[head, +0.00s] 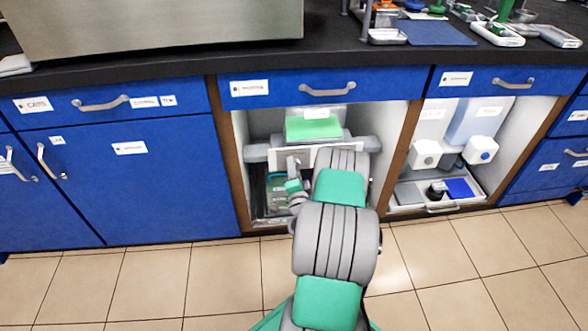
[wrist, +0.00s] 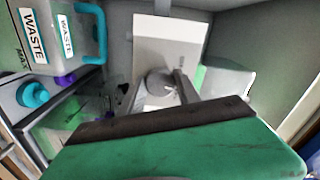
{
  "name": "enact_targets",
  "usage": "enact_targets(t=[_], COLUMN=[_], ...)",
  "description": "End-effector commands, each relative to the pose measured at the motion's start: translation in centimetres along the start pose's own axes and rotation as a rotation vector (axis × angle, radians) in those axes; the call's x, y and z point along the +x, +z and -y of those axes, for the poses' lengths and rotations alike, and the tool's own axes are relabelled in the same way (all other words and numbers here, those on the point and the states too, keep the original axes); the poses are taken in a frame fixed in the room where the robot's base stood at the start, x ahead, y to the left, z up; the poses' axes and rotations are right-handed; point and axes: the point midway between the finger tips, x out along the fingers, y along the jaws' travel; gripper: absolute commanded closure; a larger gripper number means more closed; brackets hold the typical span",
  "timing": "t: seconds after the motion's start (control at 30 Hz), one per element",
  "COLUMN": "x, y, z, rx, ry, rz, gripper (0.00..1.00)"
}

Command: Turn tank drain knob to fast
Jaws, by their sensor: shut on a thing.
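In the wrist view, a pale plate (wrist: 168,45) fills the middle, with a small round grey knob (wrist: 153,84) at its lower part. My gripper (wrist: 170,86) reaches the knob, and its jaws are shut on it. Any speed marks on the plate are not readable. In the head view, my arm reaches into the open middle cabinet bay and hides the knob. A tank with bright green contents (head: 313,128) sits behind, above a pale panel (head: 331,157).
A waste container (wrist: 48,35) with a teal handle stands at the left in the wrist view, above a teal cap (wrist: 33,94). The cabinet's wooden uprights (head: 229,155) are close on both sides. The right bay holds white-capped containers (head: 480,149). The tiled floor in front is clear.

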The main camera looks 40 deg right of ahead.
Motion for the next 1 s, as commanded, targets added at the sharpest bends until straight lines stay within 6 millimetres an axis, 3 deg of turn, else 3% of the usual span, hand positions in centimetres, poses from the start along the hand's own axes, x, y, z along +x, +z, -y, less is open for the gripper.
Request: enact_targets(t=[0.5,1.0], x=[-0.02,0.0], y=[-0.08,-0.11], z=[0.15,0.17], rx=[0.423,0.557], ry=[0.001,0.0], rz=[-0.001,-0.001], gripper=[1.0,1.0])
